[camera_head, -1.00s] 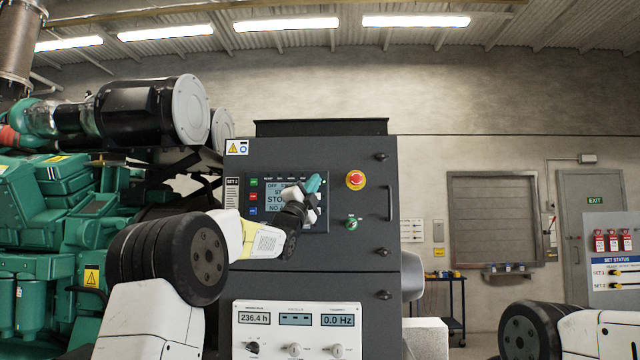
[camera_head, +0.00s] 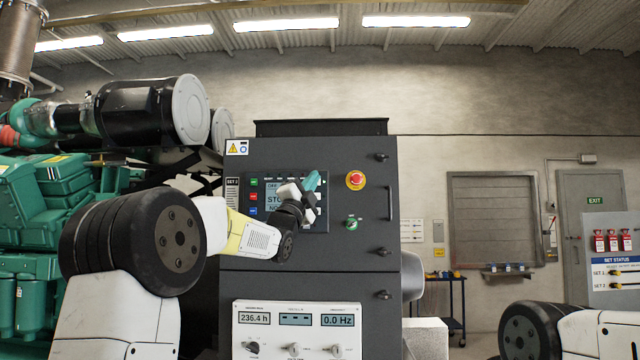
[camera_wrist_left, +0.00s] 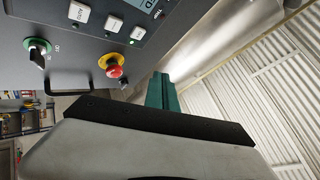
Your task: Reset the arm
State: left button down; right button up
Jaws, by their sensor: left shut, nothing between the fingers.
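My left arm reaches in from the left in the head view, in front of the dark grey genset control cabinet (camera_head: 350,255). My left gripper (camera_head: 312,181), with teal fingertips, is shut and empty in front of the control panel (camera_head: 262,224). It hides part of the panel's screen and buttons. The fingers also show in the left wrist view (camera_wrist_left: 163,92). Whether they touch the panel I cannot tell. My right gripper is out of view; only part of that arm shows at the lower right of the head view.
A red emergency stop button (camera_head: 355,180) and a green key switch (camera_head: 352,223) sit right of the panel. The cabinet has a door handle (camera_head: 389,203). A white meter box (camera_head: 297,318) is below. A green engine (camera_head: 30,230) stands at the left. A set status board (camera_head: 612,270) is far right.

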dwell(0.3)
pick_arm(q)
jog(key=s+a+f+n+g+y, duration=0.45)
jog(key=s+f+n, duration=0.3)
jog(key=f, duration=0.35)
jog(key=s+a+f+n+g+y, duration=0.3)
jog(key=s+f+n+g, duration=0.25)
jog(key=s+f, duration=0.4)
jog(key=s+f+n+g, duration=0.6)
jog(key=s+f+g, duration=0.2)
jog(key=s+f, duration=1.4)
jog(key=shift+s+n, duration=0.3)
jog(key=shift+s, duration=0.4)
jog(key=shift+y, duration=0.25)
